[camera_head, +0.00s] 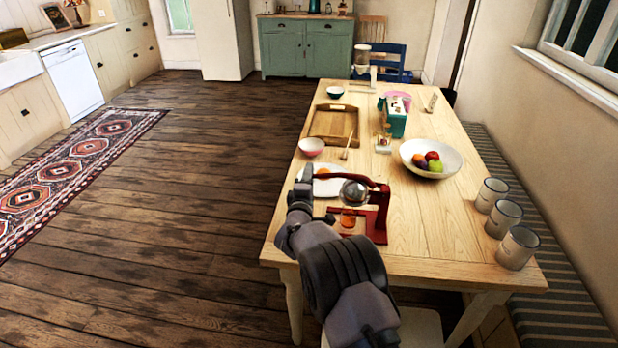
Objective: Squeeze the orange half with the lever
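A red lever juicer (380,212) stands near the front edge of the wooden table. Its red lever reaches left above a silver dome (354,192). Below the dome sits a small orange-coloured thing (348,221), either the orange half or something holding juice; it is too small to tell. A white plate or board (327,187) lies behind the juicer, with a bit of orange (323,172) showing on it. My gripper (304,176) is at the left end of the lever. Its fingers are too small and partly hidden to show whether they touch or grip it.
A white bowl of fruit (409,150) stands right of the juicer. Several mugs, including one at the front (517,248), line the right edge.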

